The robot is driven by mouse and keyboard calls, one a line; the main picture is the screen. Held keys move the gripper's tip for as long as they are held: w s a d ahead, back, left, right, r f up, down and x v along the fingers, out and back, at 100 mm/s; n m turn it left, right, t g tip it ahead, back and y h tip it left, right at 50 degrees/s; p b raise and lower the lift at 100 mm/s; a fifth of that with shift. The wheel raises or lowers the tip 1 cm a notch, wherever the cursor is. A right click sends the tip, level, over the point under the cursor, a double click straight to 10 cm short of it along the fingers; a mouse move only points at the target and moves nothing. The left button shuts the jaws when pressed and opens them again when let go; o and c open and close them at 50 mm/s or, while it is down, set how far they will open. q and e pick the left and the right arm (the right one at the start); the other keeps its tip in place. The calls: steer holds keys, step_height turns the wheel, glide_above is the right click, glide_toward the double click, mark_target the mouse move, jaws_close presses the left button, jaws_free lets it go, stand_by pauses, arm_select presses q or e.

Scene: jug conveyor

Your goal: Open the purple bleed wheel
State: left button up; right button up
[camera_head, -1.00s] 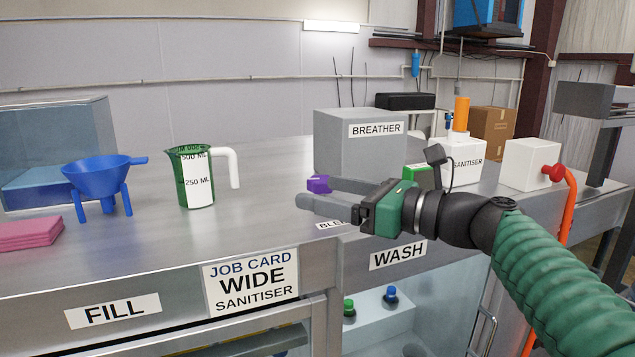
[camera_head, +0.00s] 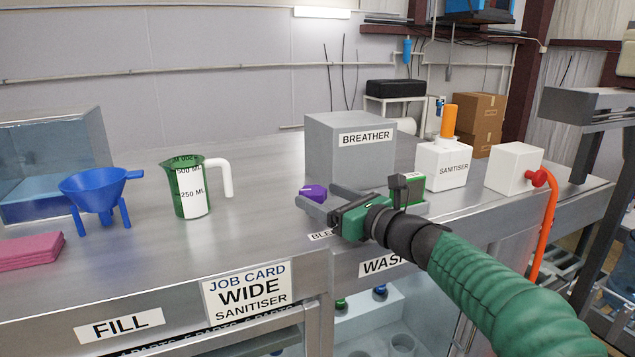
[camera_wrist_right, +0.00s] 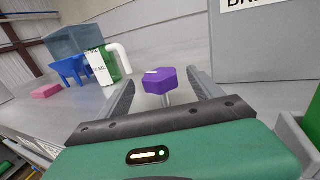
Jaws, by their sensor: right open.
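The purple bleed wheel (camera_head: 314,192) stands on a short stem in front of the grey box labelled BREATHER (camera_head: 352,150). In the right wrist view the purple wheel (camera_wrist_right: 166,80) shows a small pale mark on its top and lies between the two fingers. My right gripper (camera_head: 322,204) is open, with one finger on each side of the wheel. In the wrist view the right gripper (camera_wrist_right: 162,88) shows a gap around the wheel; whether either finger touches it I cannot tell. My left gripper is not in view.
A green jug (camera_head: 190,188) and a blue funnel (camera_head: 97,190) stand to the left, beside a pink cloth stack (camera_head: 30,251). A white SANITISER bottle (camera_head: 444,165) and a white box with a red knob (camera_head: 513,166) stand to the right. The bench middle is clear.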

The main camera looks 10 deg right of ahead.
steer(key=shift+x, duration=0.85)
steer(key=shift+w, duration=0.1)
steer(key=c, duration=1.4)
steer(key=shift+o, duration=0.2)
steer(key=n+g+y+p, duration=0.1)
steer(key=p, duration=0.1)
steer(key=n+g+y+p, duration=0.1)
steer(key=y+p, duration=0.1)
steer(key=shift+w+d+r, duration=0.1)
steer(key=shift+d+r, duration=0.05)
steer(key=shift+r, duration=0.25)
steer(key=shift+d+f+n+g+y+p, duration=0.1)
steer(key=shift+f+n+g+y+p, duration=0.05)
steer(key=shift+n+g+y+p, duration=0.3)
steer(key=shift+f, duration=0.1)
steer(key=o, duration=1.4)
steer(key=shift+f, duration=0.1)
steer(key=shift+c, duration=0.2)
